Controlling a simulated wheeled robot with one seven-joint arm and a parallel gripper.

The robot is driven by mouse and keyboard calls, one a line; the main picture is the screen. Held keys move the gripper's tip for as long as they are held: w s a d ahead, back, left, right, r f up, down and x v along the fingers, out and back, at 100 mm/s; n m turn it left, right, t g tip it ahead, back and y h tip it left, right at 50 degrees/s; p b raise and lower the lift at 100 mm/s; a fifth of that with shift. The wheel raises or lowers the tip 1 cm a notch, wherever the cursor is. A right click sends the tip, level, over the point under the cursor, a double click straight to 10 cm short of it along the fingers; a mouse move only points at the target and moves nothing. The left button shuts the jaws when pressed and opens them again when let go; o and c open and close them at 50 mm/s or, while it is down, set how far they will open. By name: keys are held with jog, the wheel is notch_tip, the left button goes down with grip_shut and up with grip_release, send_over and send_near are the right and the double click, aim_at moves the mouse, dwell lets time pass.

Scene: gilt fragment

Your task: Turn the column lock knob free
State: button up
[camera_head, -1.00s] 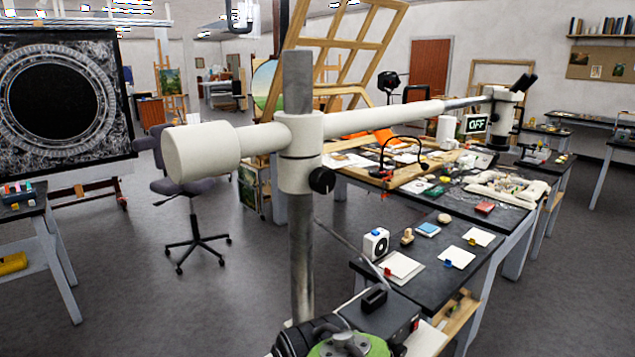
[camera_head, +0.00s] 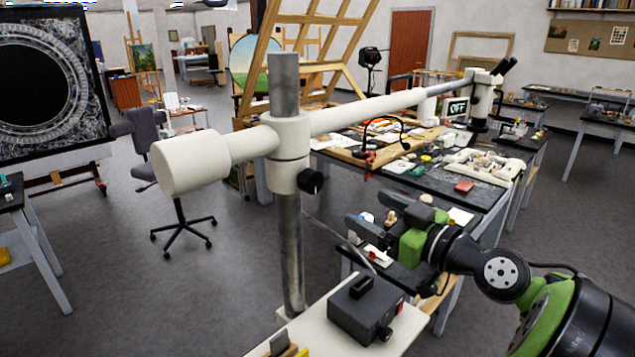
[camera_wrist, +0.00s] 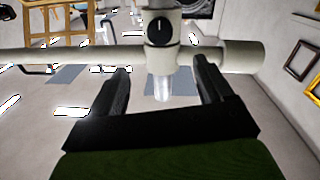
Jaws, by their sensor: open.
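The column lock knob (camera_head: 311,181) is a small black round knob on the right side of the white collar (camera_head: 288,150), which sits around the grey upright column (camera_head: 290,250). In the wrist view the knob (camera_wrist: 160,30) faces the camera, upper middle, with a light line on its face. My gripper (camera_head: 360,226) is open and empty, to the lower right of the knob and apart from it. In the wrist view its two dark fingers (camera_wrist: 162,76) are spread, with the column showing between them and the knob above the tips.
A white boom (camera_head: 380,104) runs from the collar to a microscope (camera_head: 484,95) at the back right, with a thick white end (camera_head: 185,163) at the left. A dark box (camera_head: 366,308) stands on the white base beside the column. A dark worktable (camera_head: 480,190) lies behind my arm.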

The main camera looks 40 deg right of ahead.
aim_at(315, 183)
jog(key=w+p, duration=0.1)
jog(key=w, duration=0.4)
jog(key=w+a+p, duration=0.1)
jog(key=w, duration=0.4)
jog(key=w+p, duration=0.2)
jog(key=w, duration=0.3)
jog(key=shift+a, duration=0.2)
jog(key=shift+c, duration=0.2)
jog(key=c, duration=1)
jog(key=shift+f, duration=0.1)
